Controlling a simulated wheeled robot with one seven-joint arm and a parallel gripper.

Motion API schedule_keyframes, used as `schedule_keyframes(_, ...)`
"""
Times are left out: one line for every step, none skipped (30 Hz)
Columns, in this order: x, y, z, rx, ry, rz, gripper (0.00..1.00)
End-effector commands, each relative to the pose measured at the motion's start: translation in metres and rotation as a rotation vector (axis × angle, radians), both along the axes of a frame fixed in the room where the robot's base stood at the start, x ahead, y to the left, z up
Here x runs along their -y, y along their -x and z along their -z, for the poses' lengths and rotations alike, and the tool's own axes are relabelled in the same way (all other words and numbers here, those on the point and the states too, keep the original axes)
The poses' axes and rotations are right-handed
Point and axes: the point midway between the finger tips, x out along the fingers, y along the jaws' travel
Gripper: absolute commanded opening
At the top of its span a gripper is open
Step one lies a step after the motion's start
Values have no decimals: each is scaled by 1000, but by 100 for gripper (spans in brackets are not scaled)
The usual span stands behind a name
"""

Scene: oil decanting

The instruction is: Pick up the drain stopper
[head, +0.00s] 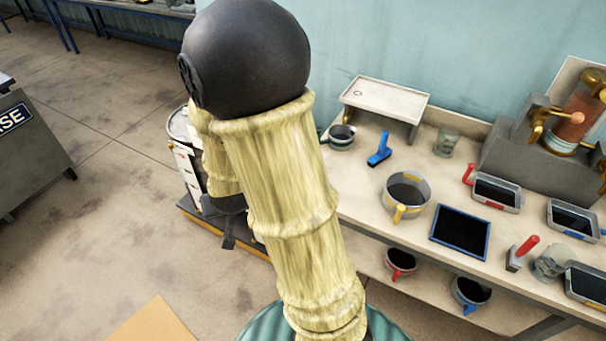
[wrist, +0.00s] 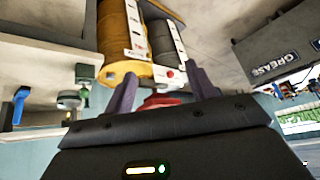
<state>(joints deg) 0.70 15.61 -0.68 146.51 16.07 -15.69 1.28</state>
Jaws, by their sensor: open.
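My gripper (wrist: 164,86) is open, its two purple-grey fingers spread apart in the wrist view. A red part (wrist: 163,101) shows between and beyond the fingers; its lower side is hidden by my gripper body, and I cannot tell if it is the drain stopper. Past the fingertips are a yellow drum (wrist: 119,30) and a dark grey drum (wrist: 166,45) with white labels. A small red knob (wrist: 170,73) is on a white fitting there. In the head view my arm hides most of the drums and gripper. No drain stopper can be made out for certain.
The bench (head: 360,207) at right holds a blue-handled tool (head: 380,148), a large pot (head: 407,191), a blue-rimmed tray (head: 461,232) and a red-handled tool (head: 523,252). A dark grease cabinet (head: 28,150) stands at left.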

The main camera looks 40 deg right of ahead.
Motion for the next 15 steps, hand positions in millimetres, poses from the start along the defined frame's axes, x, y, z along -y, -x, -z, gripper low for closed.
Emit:
schedule_keyframes(9,-8,22,34,13,49,56)
schedule_keyframes(15,-13,30,62,23,79,56)
schedule_keyframes(23,-19,38,98,40,121,56)
schedule_keyframes(30,-23,45,124,55,150,56)
schedule_keyframes(37,-27,51,150,71,179,56)
schedule_keyframes(46,-31,60,184,96,219,56)
schedule_keyframes(54,-33,66,209,117,248,56)
schedule_keyframes(61,-35,72,235,140,275,56)
schedule_keyframes(72,-36,79,267,173,311,56)
schedule_keyframes(79,-37,84,292,199,336,56)
schedule_keyframes(87,-37,89,315,228,362,56)
schedule_keyframes(97,-36,95,347,268,393,56)
schedule_keyframes(104,-35,100,369,300,416,56)
schedule_keyframes(111,-34,104,392,333,437,56)
schedule_keyframes(120,-32,109,422,381,463,56)
